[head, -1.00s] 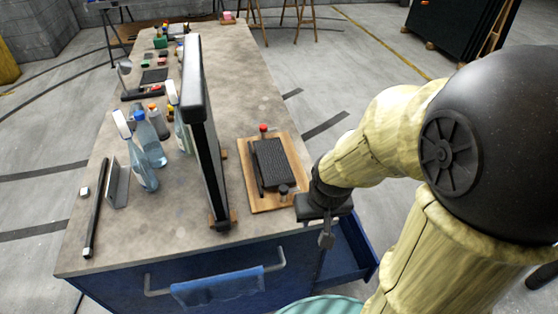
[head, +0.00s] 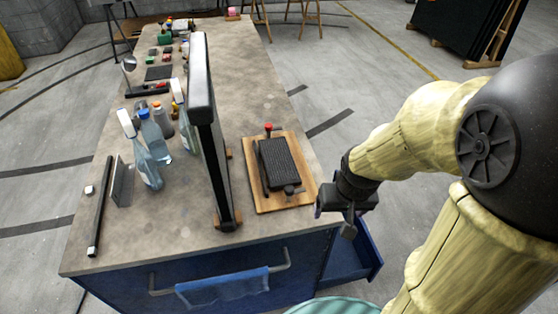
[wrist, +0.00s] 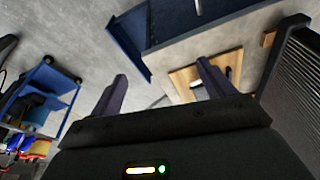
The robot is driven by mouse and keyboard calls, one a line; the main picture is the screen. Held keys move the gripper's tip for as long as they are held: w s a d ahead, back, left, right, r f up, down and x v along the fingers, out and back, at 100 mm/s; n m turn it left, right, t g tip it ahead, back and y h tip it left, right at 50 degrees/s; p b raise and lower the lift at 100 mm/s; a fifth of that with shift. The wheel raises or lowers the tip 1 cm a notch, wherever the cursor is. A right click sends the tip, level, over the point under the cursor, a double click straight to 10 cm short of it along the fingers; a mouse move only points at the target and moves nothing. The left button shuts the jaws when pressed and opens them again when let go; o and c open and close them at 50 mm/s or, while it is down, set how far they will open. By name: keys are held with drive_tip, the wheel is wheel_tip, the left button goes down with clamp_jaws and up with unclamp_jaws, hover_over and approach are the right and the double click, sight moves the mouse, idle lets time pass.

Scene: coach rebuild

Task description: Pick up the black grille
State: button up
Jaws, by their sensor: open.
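The black grille (head: 277,161), a dark ribbed slab, lies on a wooden board (head: 302,158) near the right front of the workbench. A red-topped knob and a dark knob are beside it. My gripper (head: 334,215) is just off the board's right front corner, near the bench edge, apart from the grille. In the wrist view the gripper (wrist: 163,72) is open, with nothing between its fingers. The board (wrist: 184,78) shows partly behind the right finger there. I cannot make out the grille clearly in that view.
A tall black panel (head: 203,95) stands upright left of the board; a slatted dark face (wrist: 298,85) fills the wrist view's right edge. Bottles (head: 150,170) stand farther left. A blue drawer (head: 352,255) is open below the bench's right side.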

drive_tip(key=o, duration=0.3)
drive_tip(key=shift+y, duration=0.5)
drive_tip(key=w+a+r+p, duration=0.1)
drive_tip(key=w, duration=0.3)
drive_tip(key=w+a+r+p, duration=0.2)
drive_tip(key=w, duration=0.3)
drive_tip(key=w+a+r+p, duration=0.1)
drive_tip(key=w, duration=0.4)
drive_tip(key=shift+a+r, duration=0.15)
drive_tip(key=shift+r, duration=0.15)
drive_tip(key=shift+n+y, duration=0.3)
drive_tip(key=shift+y, duration=0.1)
drive_tip(key=w+a+p, duration=0.1)
drive_tip(key=w+a, duration=0.1)
drive_tip(key=w, duration=0.1)
drive_tip(key=w+a+p, duration=0.1)
drive_tip(key=w+a, duration=0.1)
drive_tip(key=w, duration=0.2)
drive_tip(key=w+a+r+p, duration=0.1)
drive_tip(key=w+a, duration=0.1)
drive_tip(key=w, duration=0.1)
drive_tip(key=shift+w, duration=0.25)
drive_tip(key=p, duration=0.4)
hover_over(279, 159)
drive_tip(key=s, duration=0.2)
drive_tip(key=f, duration=0.7)
drive_tip(key=d+f, duration=0.1)
drive_tip(key=f, duration=0.3)
drive_tip(key=shift+w+f, duration=0.15)
drive_tip(key=shift+f, duration=0.15)
